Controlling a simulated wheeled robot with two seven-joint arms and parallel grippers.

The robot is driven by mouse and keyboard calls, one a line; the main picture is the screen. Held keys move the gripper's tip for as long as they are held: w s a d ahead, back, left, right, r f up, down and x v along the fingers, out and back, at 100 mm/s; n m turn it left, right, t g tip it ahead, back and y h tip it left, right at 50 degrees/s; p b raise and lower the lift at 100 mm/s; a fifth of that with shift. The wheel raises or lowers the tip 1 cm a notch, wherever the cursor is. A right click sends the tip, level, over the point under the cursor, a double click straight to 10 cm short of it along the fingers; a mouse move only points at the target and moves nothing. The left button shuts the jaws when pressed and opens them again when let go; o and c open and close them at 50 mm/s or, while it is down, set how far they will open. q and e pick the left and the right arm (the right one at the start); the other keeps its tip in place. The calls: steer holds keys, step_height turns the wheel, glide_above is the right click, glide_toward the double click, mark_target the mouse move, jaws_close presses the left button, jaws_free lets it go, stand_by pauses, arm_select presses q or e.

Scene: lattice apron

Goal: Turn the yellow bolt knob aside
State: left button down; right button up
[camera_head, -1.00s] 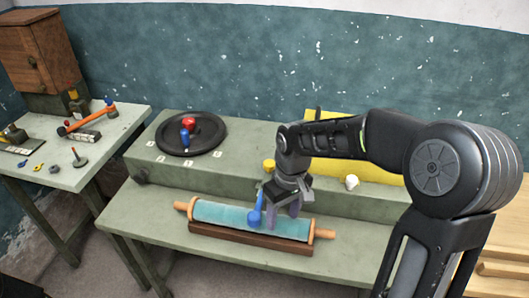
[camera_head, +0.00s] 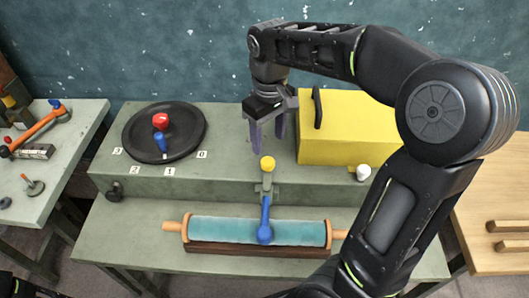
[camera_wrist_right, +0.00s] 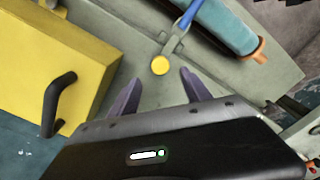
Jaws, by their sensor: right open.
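The yellow bolt knob (camera_head: 267,163) stands on a small grey-green fitting at the front edge of the raised shelf. A blue lever (camera_head: 264,225) runs from the fitting down over the teal roller. My right gripper (camera_head: 268,147) is open and empty, fingers pointing down, above and slightly behind the knob. In the right wrist view the knob (camera_wrist_right: 160,65) shows just beyond the gap between the two fingertips (camera_wrist_right: 160,78), apart from both. My left gripper is not in view.
A yellow box (camera_head: 345,135) with a black handle stands right of the gripper, a small white knob (camera_head: 363,173) before it. A black dial (camera_head: 165,130) with red and blue knobs lies left. The teal roller (camera_head: 290,231) lies on the lower bench. The shelf between dial and box is mostly clear.

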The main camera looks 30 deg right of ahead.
mark_target(268, 161)
steer(key=shift+w+f, duration=0.15)
steer(key=shift+f, duration=0.1)
step_height(268, 161, down, 8)
steer(key=shift+r, duration=0.25)
steer(key=shift+c, duration=0.3)
jaws_close()
stand_by(0.3)
